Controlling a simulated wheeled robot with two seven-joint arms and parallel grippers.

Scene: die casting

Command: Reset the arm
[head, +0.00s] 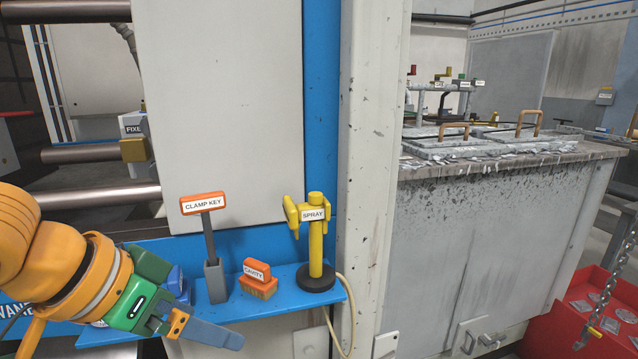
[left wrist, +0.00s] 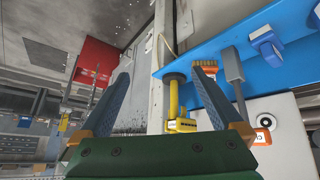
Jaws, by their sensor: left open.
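My left arm comes in from the lower left in the head view. Its gripper (head: 222,336) is in front of the blue shelf (head: 333,290), low and near its front edge. In the left wrist view the two blue-grey fingers of my left gripper (left wrist: 164,70) stand wide apart with nothing held between them. The yellow spray tool (head: 316,245) stands upright on its black base, and it also shows in the left wrist view (left wrist: 174,100) beyond the fingers. My right gripper is in neither view.
The clamp key (head: 208,235) stands upright in a grey holder on the shelf. The orange cavity brush (head: 257,280) sits between it and the spray tool. A pale post (head: 365,180), a grey furnace (head: 480,240) and a red bin (head: 560,325) are to the right.

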